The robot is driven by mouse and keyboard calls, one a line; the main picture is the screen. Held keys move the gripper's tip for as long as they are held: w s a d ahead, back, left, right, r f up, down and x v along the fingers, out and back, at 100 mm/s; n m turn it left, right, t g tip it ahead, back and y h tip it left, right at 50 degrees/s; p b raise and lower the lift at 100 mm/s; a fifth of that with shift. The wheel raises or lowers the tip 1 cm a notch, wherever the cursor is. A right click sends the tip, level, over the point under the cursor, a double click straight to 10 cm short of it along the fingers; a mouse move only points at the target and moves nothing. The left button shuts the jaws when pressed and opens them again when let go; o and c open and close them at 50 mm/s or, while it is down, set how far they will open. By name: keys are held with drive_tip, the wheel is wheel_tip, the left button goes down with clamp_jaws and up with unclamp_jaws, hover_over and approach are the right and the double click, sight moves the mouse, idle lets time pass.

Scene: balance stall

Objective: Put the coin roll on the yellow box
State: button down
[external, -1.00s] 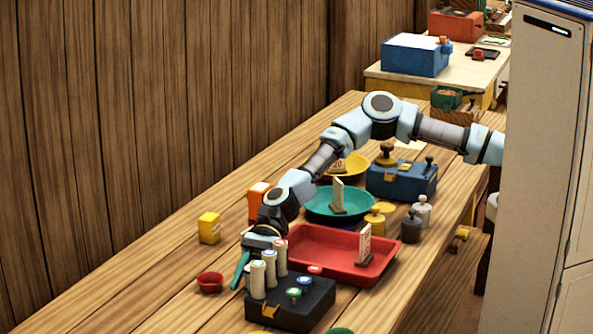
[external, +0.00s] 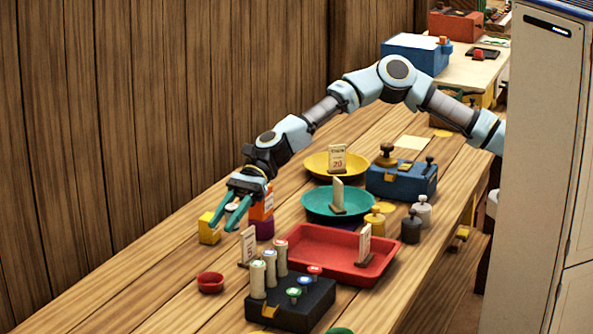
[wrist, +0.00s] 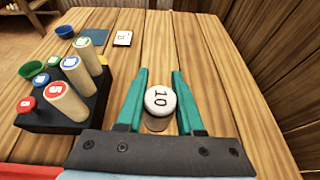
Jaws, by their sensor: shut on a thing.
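The yellow box (external: 208,229) stands on the wooden table near the plank wall in the external view. My gripper (external: 234,212) is shut on a pale coin roll, raised above the table just right of the yellow box's top. In the wrist view the roll (wrist: 158,101) sits between the teal fingers of my gripper (wrist: 159,90), its round end marked 10 facing the camera. Most of the roll's length is hidden there. The yellow box does not show in the wrist view.
An orange box (external: 262,206) and a purple thing (external: 265,229) stand just right of my gripper. Table left of the bowl is clear.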

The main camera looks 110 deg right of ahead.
sight(200, 219)
drive_tip(key=w+d+r+m+t+h+p, duration=0.1)
drive_tip(key=d+r+m+h+p, duration=0.15)
drive_tip(key=d, duration=0.65)
drive_tip(key=w+d+r+m+t+h+p, duration=0.1)
drive_tip(key=d+r, duration=0.2)
drive_tip(key=d, duration=0.6)
wheel_tip(200, 219, down, 10)
drive_tip(key=d+p, duration=0.1)
drive_tip(key=p, duration=0.1)
drive_tip(key=shift+s+d+t, duration=0.15)
drive_tip(key=shift+t, duration=0.15)
drive_tip(key=shift+f+h, duration=0.15)
drive_tip(key=shift+h, duration=0.1)
drive_tip(key=shift+f, duration=0.15)
drive_tip(key=c, duration=0.5)
unclamp_jaws()
drive_tip(key=shift+c, duration=0.2)
